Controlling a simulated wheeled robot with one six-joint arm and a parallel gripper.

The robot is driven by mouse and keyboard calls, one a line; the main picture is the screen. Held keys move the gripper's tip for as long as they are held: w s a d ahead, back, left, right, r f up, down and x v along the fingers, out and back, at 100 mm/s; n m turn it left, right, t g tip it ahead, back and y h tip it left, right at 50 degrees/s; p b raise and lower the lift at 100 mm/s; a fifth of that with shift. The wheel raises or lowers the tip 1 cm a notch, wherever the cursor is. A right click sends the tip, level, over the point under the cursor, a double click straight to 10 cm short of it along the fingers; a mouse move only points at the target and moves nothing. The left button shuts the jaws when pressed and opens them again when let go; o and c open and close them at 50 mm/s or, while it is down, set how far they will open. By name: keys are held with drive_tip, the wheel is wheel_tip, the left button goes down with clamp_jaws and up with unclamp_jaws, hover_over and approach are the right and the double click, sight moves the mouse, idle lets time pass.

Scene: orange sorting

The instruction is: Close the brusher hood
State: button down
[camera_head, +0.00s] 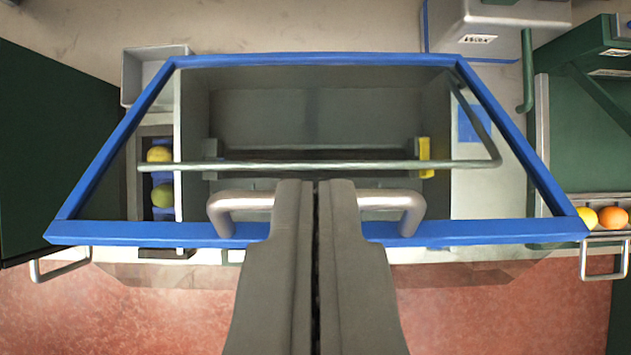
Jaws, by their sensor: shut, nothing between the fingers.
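The brusher hood is a blue frame (320,60) with a clear panel, seen from above and raised over the grey brusher box (315,115). A metal handle (240,201) is fixed to the hood's front blue bar. My gripper (316,185) is shut and empty, with its fingertips over the middle of the handle. The fingers hide the handle's centre and part of the front bar. I cannot tell whether they touch the handle.
A lane on the left holds a yellow fruit (159,154) and a greenish one (163,195). Yellow and orange fruits (611,217) lie in a tray at right. Dark green machines stand on both sides. Reddish floor (150,315) is open in front.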

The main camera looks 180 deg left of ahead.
drive_tip(key=shift+w+f, duration=0.25)
drive_tip(key=shift+f, duration=1.3)
drive_tip(key=shift+w+f, duration=0.2)
drive_tip(key=shift+f, duration=1.3)
drive_tip(key=shift+w+f, duration=0.25)
drive_tip(key=shift+f, duration=1.3)
drive_tip(key=shift+s, duration=0.1)
